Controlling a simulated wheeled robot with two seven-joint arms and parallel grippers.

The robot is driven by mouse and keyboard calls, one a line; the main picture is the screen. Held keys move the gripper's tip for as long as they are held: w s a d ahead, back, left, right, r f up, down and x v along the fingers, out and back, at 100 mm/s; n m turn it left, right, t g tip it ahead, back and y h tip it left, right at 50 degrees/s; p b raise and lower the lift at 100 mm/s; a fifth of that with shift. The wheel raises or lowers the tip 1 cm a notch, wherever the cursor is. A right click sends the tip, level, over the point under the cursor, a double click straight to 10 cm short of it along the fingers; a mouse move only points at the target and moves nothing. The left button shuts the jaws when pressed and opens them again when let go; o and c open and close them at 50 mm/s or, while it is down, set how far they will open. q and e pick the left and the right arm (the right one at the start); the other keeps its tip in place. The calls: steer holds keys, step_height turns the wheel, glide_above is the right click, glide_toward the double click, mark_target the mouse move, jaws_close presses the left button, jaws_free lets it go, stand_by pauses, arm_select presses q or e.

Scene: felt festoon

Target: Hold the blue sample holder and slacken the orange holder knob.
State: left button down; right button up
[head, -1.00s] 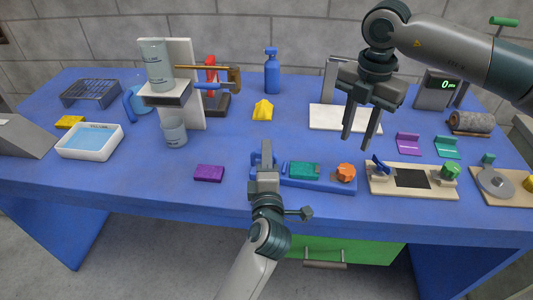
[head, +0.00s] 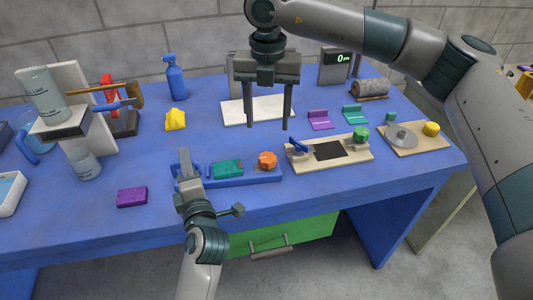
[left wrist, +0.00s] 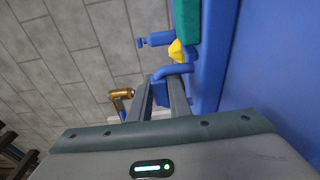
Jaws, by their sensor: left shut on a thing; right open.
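The blue sample holder (head: 245,178) lies near the front edge of the blue bench, with a green block (head: 228,168) and the orange holder knob (head: 267,160) on it. My left gripper (head: 184,160) is shut on the holder's left end; in the left wrist view its fingers (left wrist: 160,98) close around the blue handle (left wrist: 172,73). My right gripper (head: 267,122) is open and empty, pointing down above the bench behind the orange knob and apart from it.
A wooden board (head: 328,152) with a blue lever and green knob lies right of the holder. A purple block (head: 131,197) lies to the left. Behind stand a white plate (head: 258,110), yellow lump (head: 175,119) and blue bottle (head: 176,82). Bench between holder and plate is clear.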

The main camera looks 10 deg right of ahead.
mark_target(267, 157)
steer(key=shift+f, duration=0.1)
step_height(267, 157, down, 12)
steer(key=shift+r, duration=0.1)
stand_by(0.6)
steer(key=c, duration=1.1)
